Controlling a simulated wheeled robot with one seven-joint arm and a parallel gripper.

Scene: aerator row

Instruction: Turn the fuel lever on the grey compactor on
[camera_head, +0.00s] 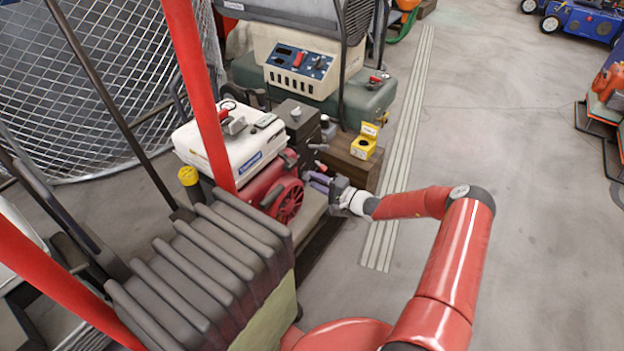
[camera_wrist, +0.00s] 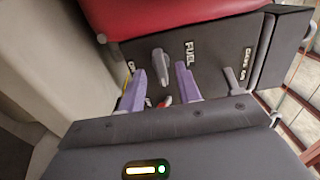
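In the wrist view a dark grey panel carries a white FUEL label (camera_wrist: 190,53) and a light grey fuel lever (camera_wrist: 158,64). The lever lies roughly lengthwise in the picture. My gripper (camera_wrist: 160,79) has its two purple fingers apart, one on each side of the lever's near end. I cannot tell whether either finger touches it. In the head view my gripper (camera_head: 318,181) is at the front of a machine with a white tank (camera_head: 225,145) and a red engine body (camera_head: 268,183). The lever is not clear there, and I cannot make out which part is the compactor.
A red wheel (camera_head: 287,201) sits just left of my gripper. A yellow box (camera_head: 364,141) stands on a brown block behind it. A ribbed dark cover (camera_head: 195,270) and red posts stand at the left. The floor (camera_head: 480,130) to the right is mostly clear.

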